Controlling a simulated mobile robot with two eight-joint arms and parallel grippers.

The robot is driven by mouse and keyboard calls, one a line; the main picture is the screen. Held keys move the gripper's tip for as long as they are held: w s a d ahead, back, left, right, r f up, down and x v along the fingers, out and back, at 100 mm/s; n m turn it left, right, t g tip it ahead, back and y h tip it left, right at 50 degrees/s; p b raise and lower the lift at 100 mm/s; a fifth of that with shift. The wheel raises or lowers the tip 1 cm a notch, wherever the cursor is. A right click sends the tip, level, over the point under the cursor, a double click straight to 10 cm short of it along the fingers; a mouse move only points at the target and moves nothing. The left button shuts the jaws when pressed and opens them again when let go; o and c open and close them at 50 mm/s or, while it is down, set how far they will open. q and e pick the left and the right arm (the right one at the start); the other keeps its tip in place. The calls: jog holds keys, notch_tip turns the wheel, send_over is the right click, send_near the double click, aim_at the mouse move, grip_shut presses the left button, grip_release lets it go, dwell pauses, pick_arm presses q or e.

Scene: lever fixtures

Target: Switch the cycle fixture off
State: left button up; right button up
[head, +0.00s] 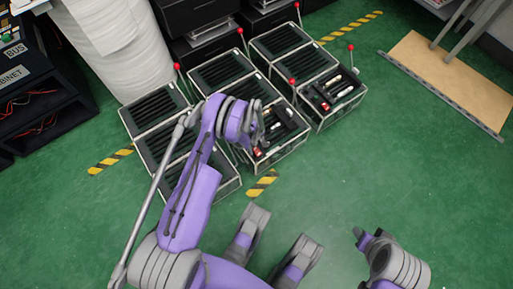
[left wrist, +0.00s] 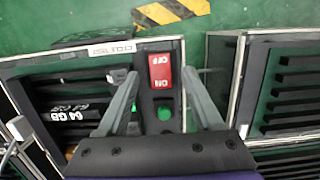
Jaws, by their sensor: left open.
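The fixture (head: 283,149) is an open-topped box in the front of the middle column. In the left wrist view, a red rocker switch (left wrist: 160,71) marked ON and OFF sits on its dark panel, the lettering upside down. A green round indicator (left wrist: 164,113) is beside it on the panel. A white label (left wrist: 112,50) on the rim is upside down and hard to read. My left gripper (head: 258,138) is over this box; in its wrist view the open fingers (left wrist: 162,76) stand either side of the switch, apparently not touching it. My right gripper (head: 369,239) is low right, away from the boxes.
Similar boxes stand close around, several with red-knobbed levers; one lever (head: 292,82) rises near my left gripper. Another open box (head: 333,97) is on the right. Black-yellow tape (head: 262,184) marks the floor. Green floor (head: 400,170) is free to the right.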

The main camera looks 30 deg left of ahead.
aim_at(255, 148)
pick_arm(q)
notch_tip(255, 148, up, 10)
jog(key=a+p, duration=0.1)
jog(key=p, duration=0.1)
jog(key=shift+w+a, duration=0.2)
jog(key=shift+w, duration=0.1)
jog(key=shift+f, duration=0.1)
